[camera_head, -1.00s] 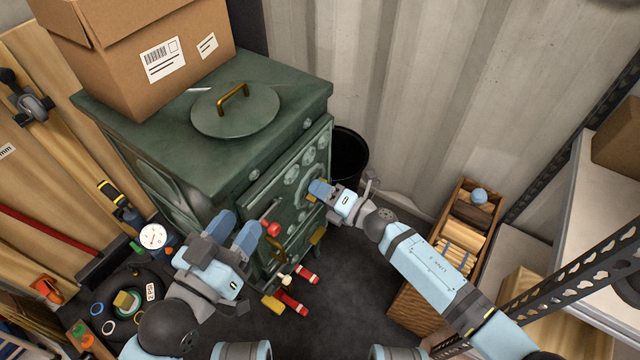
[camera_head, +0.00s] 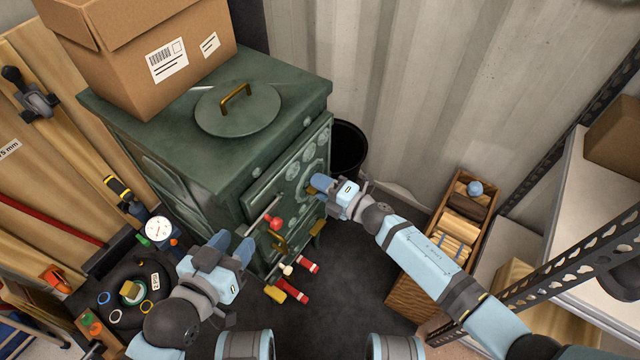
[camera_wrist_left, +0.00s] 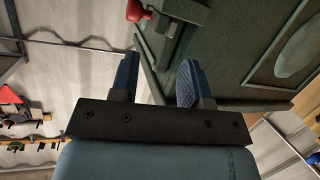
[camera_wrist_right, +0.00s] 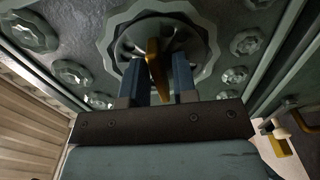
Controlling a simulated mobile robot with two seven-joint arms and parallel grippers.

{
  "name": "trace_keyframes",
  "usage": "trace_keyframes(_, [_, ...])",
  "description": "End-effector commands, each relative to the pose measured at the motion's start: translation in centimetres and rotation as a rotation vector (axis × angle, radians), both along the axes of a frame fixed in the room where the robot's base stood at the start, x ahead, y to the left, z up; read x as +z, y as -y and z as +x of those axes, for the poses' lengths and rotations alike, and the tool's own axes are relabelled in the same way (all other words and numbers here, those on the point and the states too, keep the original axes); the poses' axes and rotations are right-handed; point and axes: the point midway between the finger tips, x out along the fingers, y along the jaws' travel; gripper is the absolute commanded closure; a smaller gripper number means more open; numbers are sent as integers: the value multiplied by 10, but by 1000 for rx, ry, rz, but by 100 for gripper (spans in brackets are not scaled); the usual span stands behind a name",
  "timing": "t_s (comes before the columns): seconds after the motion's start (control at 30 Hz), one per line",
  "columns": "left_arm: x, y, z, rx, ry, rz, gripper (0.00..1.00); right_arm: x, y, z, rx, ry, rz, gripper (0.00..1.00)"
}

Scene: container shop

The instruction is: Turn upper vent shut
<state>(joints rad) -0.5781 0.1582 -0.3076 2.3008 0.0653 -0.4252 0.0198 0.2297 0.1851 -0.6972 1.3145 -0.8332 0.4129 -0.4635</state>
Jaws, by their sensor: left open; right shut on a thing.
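The green stove (camera_head: 200,150) stands left of centre, with its front facing right. The upper vent (camera_wrist_right: 160,35) is a round spoked wheel on the stove front, with a brass handle (camera_wrist_right: 154,68) across it. My right gripper (camera_head: 318,183) is at the vent, and the right wrist view shows its fingers (camera_wrist_right: 158,80) shut on the brass handle. My left gripper (camera_head: 232,243) is open and empty beside the stove's lower front. In the left wrist view its fingers (camera_wrist_left: 158,80) are apart, near a red knob (camera_wrist_left: 136,10).
A cardboard box (camera_head: 145,50) and a round lid (camera_head: 238,108) are on the stove top. A black bucket (camera_head: 347,150) stands behind the stove. A wooden crate (camera_head: 425,292) and shelving (camera_head: 560,190) are at the right. Red-handled items (camera_head: 298,295) lie on the floor.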

Motion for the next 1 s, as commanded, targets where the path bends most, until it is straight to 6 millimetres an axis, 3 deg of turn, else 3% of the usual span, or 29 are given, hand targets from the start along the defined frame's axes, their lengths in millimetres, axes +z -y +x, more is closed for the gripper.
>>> trace_keyframes(0.1, [0, 0, 0, 0, 0, 0, 57, 0, 0, 0, 0, 0, 0, 97])
trace_keyframes(0.13, [0, 0, 0, 0, 0, 0, 57, 0, 0, 0, 0, 0, 0, 69])
trace_keyframes(0.17, [0, 0, 0, 0, 0, 0, 57, 0, 0, 0, 0, 0, 0, 64])
trace_keyframes(0.57, [2, 0, 0, 0, -4, 3, 57, 0, 8, -5, 0, 0, -2, 64])
trace_keyframes(0.77, [-3, -6, -2, 5, -45, 31, 57, 0, 40, -26, -1, -1, -4, 64])
trace_keyframes(1.0, [-26, -15, -14, 25, -139, 69, 57, 0, 84, -57, -1, -2, -3, 64])
